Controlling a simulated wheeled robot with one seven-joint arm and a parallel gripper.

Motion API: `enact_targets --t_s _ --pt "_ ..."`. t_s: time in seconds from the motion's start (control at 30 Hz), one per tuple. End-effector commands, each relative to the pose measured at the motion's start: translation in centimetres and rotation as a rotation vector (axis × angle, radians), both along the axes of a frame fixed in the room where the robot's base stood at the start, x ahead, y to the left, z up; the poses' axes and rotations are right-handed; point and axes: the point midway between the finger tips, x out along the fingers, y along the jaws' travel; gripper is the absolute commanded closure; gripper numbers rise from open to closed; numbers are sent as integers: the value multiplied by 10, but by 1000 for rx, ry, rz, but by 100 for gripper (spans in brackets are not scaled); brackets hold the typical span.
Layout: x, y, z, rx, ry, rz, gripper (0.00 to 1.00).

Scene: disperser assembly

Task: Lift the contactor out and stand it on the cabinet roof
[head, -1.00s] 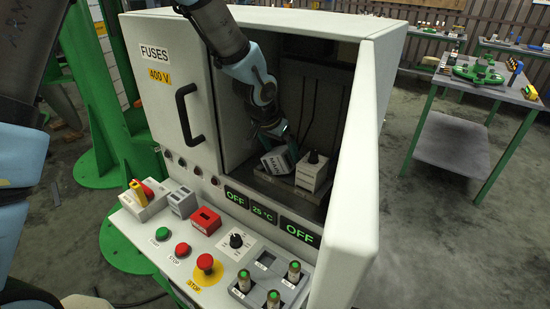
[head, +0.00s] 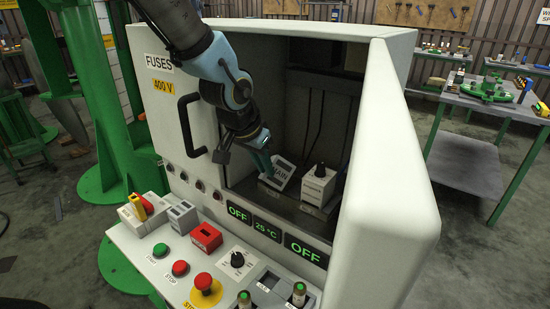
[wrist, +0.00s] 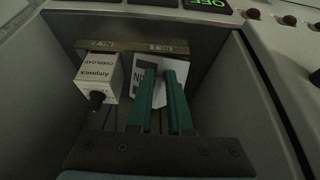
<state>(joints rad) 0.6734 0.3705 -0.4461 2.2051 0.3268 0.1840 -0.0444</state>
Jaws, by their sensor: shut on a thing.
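The contactor is taken to be the white block marked MAIN (head: 283,173), inside the open cabinet. It looks tilted beside the white overload block (head: 318,185), which has a black knob and stands upright. My gripper (head: 265,165) reaches in from the left, its teal fingers shut on the MAIN block. In the wrist view, the fingers (wrist: 160,80) cover the middle of the contactor (wrist: 141,78), and the overload block (wrist: 98,78) stands to the left. The contactor's lower end is partly hidden, so I cannot tell whether it touches the cabinet floor.
The cabinet roof (head: 285,27) is a narrow, clear white top above the opening. The right cabinet wall (head: 390,150) and the fuse door (head: 178,110) with its black handle flank the opening. A control panel with buttons (head: 180,268) lies in front.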

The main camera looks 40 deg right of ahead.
Motion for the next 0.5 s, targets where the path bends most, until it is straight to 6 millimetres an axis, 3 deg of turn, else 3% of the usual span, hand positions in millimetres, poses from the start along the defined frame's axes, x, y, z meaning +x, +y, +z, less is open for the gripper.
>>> enact_targets --t_s 0.03,0.1,0.5 --pt "3 20 -11 23 8 20 100" --pt "-1 33 -10 20 8 18 100" --pt "-20 88 -3 12 5 9 100"
